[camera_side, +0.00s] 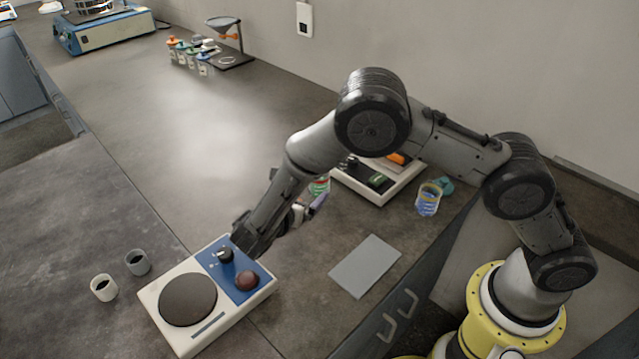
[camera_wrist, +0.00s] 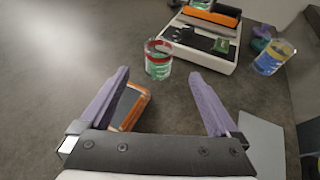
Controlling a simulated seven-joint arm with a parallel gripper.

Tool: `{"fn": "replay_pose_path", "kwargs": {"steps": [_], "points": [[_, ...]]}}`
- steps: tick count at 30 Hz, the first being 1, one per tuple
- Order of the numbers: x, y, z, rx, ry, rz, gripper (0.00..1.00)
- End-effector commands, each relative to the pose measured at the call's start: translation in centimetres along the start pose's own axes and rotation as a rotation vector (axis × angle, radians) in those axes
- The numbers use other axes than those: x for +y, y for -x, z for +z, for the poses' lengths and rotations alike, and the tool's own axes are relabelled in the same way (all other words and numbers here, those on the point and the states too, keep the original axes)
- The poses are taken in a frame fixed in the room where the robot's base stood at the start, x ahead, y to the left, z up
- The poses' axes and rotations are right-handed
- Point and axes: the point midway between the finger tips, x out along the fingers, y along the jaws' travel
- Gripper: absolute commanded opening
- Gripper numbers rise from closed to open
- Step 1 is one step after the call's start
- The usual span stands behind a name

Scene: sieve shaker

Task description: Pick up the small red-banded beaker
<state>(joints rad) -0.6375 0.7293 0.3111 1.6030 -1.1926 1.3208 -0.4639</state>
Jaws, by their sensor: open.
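The small red-banded beaker (camera_wrist: 158,62) is clear glass with a red band near its rim and green in its lower part. It stands upright on the bench, ahead of my fingertips in the wrist view. In the side view the beaker (camera_side: 320,186) shows just beyond my gripper (camera_side: 309,207), partly hidden by the arm. My gripper (camera_wrist: 159,75) has two purple fingers spread wide apart, with nothing held between them. The beaker lies roughly in line with the gap between the fingers; I cannot tell the exact distance.
An orange-and-grey block (camera_wrist: 132,106) lies below, by the left finger. A white-and-black device (camera_side: 376,186) stands close behind the beaker. A yellow-rimmed beaker with blue (camera_side: 428,201) and a grey plate (camera_side: 365,265) lie right. A blue-and-white machine (camera_side: 240,280) is in front.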

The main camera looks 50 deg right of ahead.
Motion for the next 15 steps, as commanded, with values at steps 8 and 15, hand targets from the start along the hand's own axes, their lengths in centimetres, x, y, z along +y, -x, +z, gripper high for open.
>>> {"fn": "replay_pose_path", "kwargs": {"steps": [8,15], "points": [[-0.3,-1.2,-2.0,-0.008,0.049,0.014,0.97],[-0.3,-5.7,-2.0,-0.006,0.047,0.014,0.97]]}}
